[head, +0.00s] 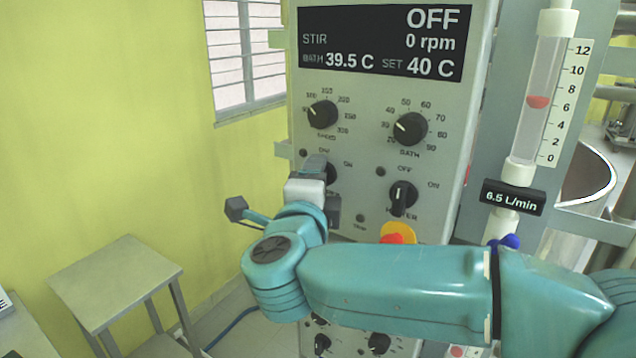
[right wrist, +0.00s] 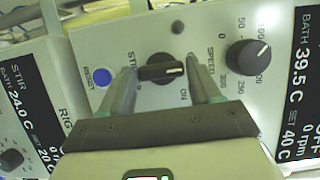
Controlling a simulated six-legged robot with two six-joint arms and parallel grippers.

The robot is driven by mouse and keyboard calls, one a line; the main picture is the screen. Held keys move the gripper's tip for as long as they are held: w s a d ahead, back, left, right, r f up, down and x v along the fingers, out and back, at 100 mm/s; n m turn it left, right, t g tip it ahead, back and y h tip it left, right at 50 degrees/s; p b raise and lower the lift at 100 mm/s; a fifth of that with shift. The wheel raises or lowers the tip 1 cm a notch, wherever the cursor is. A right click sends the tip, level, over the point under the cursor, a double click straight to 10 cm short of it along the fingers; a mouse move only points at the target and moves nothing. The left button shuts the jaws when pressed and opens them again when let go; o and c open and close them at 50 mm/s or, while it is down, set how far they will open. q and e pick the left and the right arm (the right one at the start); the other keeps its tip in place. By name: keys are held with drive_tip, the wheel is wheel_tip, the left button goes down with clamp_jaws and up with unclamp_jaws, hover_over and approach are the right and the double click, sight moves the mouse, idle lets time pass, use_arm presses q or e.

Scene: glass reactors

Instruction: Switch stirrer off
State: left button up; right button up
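The display (head: 381,40) on the grey control panel reads STIR OFF, 0 rpm. The black stirrer switch knob (head: 331,174) is below the speed dial, mostly hidden behind my right gripper (head: 314,168). In the right wrist view, the switch knob (right wrist: 161,71) lies between the two fingertips of my right gripper (right wrist: 162,70). The fingers are apart, one near each end of the knob's bar; I cannot tell whether they touch it. My left gripper is not in view.
The speed dial (head: 322,114), bath dial (head: 410,129) and heater switch (head: 403,195) are close by. A red-and-yellow button (head: 398,234) sits just above my forearm. A blue reset button (right wrist: 103,77) is beside the stirrer switch. A grey stool (head: 115,274) stands at left.

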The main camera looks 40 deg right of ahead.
drive_tip(key=shift+o, duration=0.9)
drive_tip(key=shift+a, duration=0.15)
drive_tip(key=b+v, duration=0.4)
drive_tip(key=v, duration=1.2)
drive_tip(key=shift+r, duration=0.15)
drive_tip(key=shift+s+a, duration=0.1)
drive_tip(key=shift+s, duration=0.05)
